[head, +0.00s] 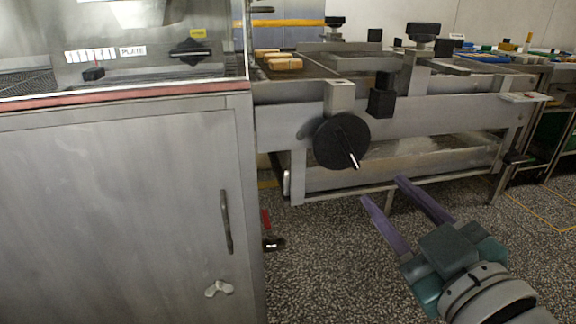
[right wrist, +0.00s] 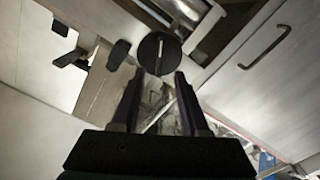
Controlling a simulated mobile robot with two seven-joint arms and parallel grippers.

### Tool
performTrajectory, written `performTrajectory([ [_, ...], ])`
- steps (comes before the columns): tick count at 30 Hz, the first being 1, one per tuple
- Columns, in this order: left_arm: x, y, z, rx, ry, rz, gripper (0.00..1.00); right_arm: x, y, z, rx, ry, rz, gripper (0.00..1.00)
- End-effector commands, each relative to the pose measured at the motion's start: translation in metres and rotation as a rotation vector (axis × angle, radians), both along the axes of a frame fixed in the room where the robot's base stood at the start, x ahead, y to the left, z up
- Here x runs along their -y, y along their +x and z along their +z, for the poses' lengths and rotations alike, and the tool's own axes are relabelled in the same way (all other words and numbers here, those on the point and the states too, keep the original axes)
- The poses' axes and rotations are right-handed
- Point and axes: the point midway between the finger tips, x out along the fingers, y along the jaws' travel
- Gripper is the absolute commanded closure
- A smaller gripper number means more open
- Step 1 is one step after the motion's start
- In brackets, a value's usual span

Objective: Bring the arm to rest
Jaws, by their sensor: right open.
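My right gripper (head: 382,190) is open and empty in the head view, its two purple fingers spread and pointing up and left. It hangs in the air over the speckled floor, in front of the conveyor frame and below its black handwheel (head: 342,141). In the right wrist view my right gripper (right wrist: 158,78) shows its two dark fingers apart with nothing between them. The handwheel also shows in the right wrist view (right wrist: 159,53), beyond the fingertips; I see no contact. My left gripper is not in view.
A steel cabinet (head: 120,210) with a door handle (head: 226,222) fills the left. The conveyor frame (head: 420,118) runs across the middle, with brown pieces (head: 284,63) at its left end. Side tables with coloured items stand at the far right.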

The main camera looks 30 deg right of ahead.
Motion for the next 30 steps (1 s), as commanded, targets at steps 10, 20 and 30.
performTrajectory([
  [10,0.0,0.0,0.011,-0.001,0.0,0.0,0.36,0.001,0.001,0.01,-0.023,0.015,-0.002,0.55],
  [20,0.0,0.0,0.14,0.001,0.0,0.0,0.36,-0.017,-0.022,0.098,-0.483,0.282,-0.014,0.55],
  [30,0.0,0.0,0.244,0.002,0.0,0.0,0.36,-0.071,-0.129,0.178,-1.078,0.454,0.001,0.55],
])
